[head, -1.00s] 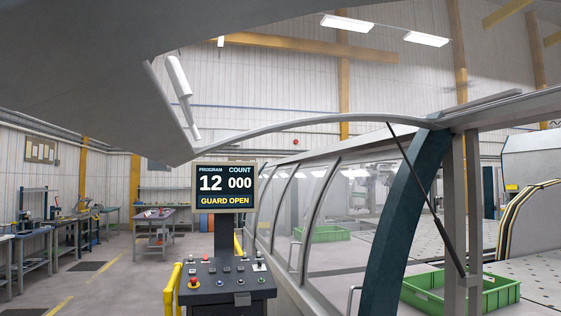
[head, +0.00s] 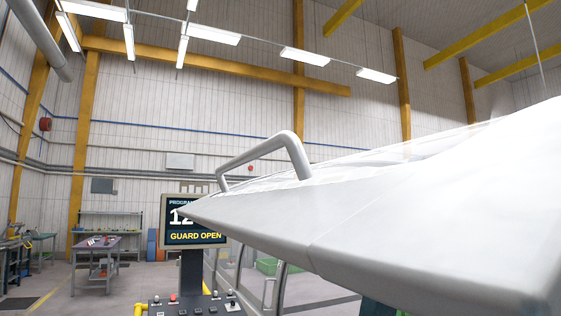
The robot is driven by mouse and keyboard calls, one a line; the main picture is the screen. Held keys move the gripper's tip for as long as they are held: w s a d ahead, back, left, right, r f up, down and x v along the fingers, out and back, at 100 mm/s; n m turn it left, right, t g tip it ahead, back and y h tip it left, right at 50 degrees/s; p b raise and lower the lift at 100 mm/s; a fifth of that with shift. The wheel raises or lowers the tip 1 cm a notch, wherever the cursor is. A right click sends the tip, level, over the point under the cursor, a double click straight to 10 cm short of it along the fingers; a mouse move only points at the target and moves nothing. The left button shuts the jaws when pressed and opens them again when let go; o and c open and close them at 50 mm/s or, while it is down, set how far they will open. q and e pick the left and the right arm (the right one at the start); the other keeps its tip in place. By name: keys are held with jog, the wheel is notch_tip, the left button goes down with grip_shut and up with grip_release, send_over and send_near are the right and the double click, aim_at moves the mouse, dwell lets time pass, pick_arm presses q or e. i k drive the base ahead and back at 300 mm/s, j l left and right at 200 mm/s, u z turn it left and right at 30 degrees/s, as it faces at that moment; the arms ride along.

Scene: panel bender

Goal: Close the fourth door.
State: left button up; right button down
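A large white door panel (head: 400,230) fills the right half of the head view, close to me and tilted. Its pointed left corner covers part of the control display. A grey bar handle (head: 285,146) stands up from its far side, and a clear pane (head: 400,152) shows behind its edge. It appears to be the raised fourth door, though I cannot confirm its number. The display (head: 196,237) reads GUARD OPEN. Neither of my grippers is in view, so contact with the door or handle cannot be seen.
The control console (head: 195,305) stands below the display, with a yellow rail (head: 138,309) beside it. Lower curved window frames (head: 280,285) and a green crate (head: 267,265) show beneath the panel. A workbench (head: 105,262) stands at the left beyond open floor.

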aim_at(472, 227)
jog(key=k+l+z, duration=0.15)
jog(key=k, duration=0.8)
